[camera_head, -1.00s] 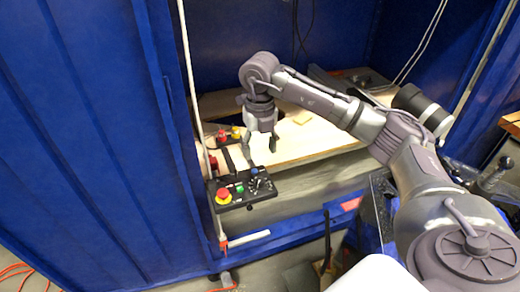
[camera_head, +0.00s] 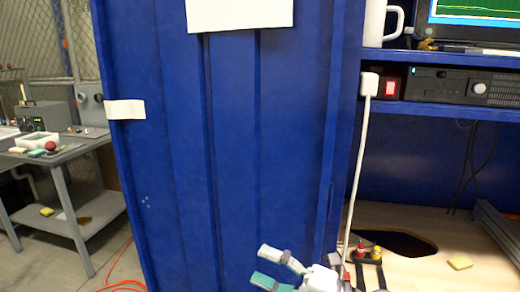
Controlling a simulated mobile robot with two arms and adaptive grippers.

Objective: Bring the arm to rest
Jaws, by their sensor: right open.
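My right gripper (camera_head: 262,265) shows at the bottom edge of the head view, in front of the blue cabinet panel (camera_head: 232,150). Its fingers point left and stand apart, with teal and grey pads, and nothing is between them. Most of the right arm is out of the frame below. My left gripper is not in view.
Right of the panel is a wooden bench (camera_head: 400,218) with a dark hole, a control box (camera_head: 368,253) and a yellow sponge (camera_head: 460,263). Shelves above hold a white mug (camera_head: 375,22), a monitor (camera_head: 475,22) and a black rack unit (camera_head: 455,85). A grey table (camera_head: 60,155) stands left.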

